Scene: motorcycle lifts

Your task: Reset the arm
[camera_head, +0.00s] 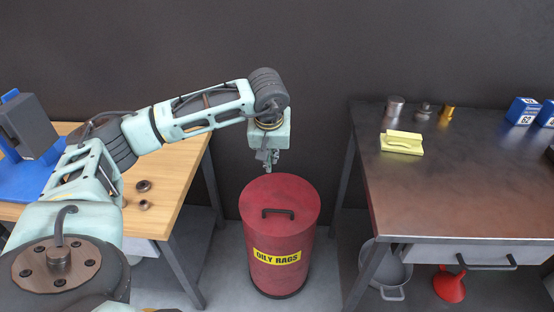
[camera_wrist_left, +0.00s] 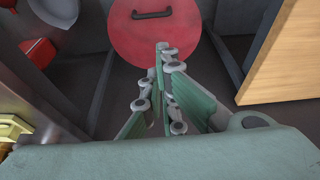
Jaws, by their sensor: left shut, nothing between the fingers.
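My left arm reaches in from the left in the head view, over the wooden table. Its gripper (camera_head: 268,166) hangs pointing down, above the back part of the red oily rags can (camera_head: 275,240). The gripper is shut and empty. In the left wrist view the closed fingers (camera_wrist_left: 163,50) show in front of the can's red lid (camera_wrist_left: 150,28), which is on the can, with its dark handle at the top. I cannot tell the exact height between fingertips and lid. My right gripper is in neither view.

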